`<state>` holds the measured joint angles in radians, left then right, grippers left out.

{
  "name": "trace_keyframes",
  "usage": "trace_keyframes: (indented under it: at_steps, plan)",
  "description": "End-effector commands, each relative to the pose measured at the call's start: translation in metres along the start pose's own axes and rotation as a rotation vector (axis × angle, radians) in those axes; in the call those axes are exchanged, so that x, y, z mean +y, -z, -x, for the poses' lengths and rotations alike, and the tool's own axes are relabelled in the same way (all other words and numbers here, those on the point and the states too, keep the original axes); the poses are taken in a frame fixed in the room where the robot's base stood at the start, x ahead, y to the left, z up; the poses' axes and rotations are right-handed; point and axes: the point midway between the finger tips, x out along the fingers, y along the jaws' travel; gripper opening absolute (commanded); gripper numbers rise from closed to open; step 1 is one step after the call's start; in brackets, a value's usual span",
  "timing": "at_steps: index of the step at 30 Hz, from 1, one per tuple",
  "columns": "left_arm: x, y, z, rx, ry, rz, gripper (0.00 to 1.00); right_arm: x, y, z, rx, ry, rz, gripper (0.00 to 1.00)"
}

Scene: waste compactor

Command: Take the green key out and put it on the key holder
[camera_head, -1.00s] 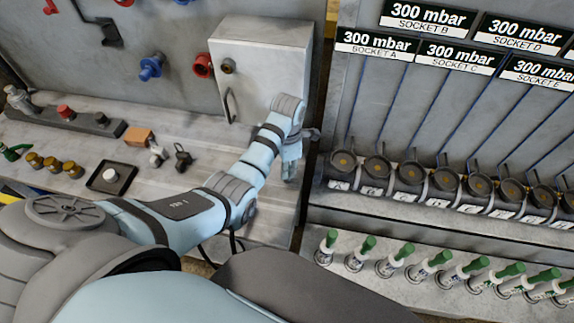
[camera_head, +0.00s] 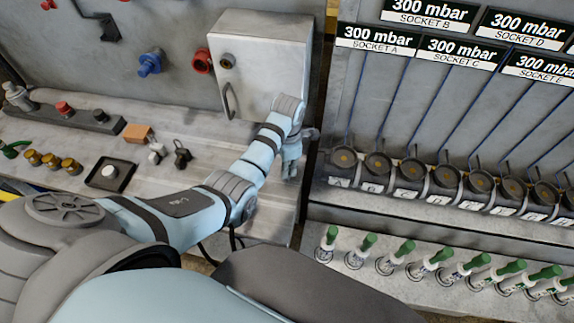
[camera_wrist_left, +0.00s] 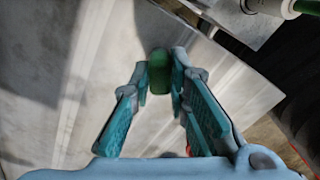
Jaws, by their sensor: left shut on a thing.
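My left gripper (camera_head: 291,163) is beside the lower right corner of the grey metal box, over the right end of the workbench. In the left wrist view, its teal-padded fingers (camera_wrist_left: 162,80) are shut on a small green object (camera_wrist_left: 159,68), which looks like the green key's handle. The rest of that object is hidden. In the head view the fingers hide what they hold. I cannot tell for certain which thing is the key holder. My right gripper is not in view.
The closed metal box (camera_head: 258,65) stands on the workbench (camera_head: 215,150). A black tray (camera_head: 110,176) and small parts lie to the left. At the right are a row of round sockets (camera_head: 412,170) and a shelf with several green-topped white pieces (camera_head: 367,246).

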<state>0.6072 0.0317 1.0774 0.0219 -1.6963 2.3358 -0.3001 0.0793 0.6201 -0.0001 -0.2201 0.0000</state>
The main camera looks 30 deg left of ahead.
Motion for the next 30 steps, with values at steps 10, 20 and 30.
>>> trace_keyframes:
  at_steps: [10, 20, 30]
  plan:
    - [0.0001, -0.0001, 0.0005, 0.000, 0.000, 0.000, 0.00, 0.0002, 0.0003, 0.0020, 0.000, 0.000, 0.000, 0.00]
    - [0.0001, -0.0001, 0.0001, 0.000, 0.000, 0.000, 0.00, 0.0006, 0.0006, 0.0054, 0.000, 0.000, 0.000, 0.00]
    - [-0.0002, 0.0001, -0.0010, 0.000, 0.001, 0.000, 0.00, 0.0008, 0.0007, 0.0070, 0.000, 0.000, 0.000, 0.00]
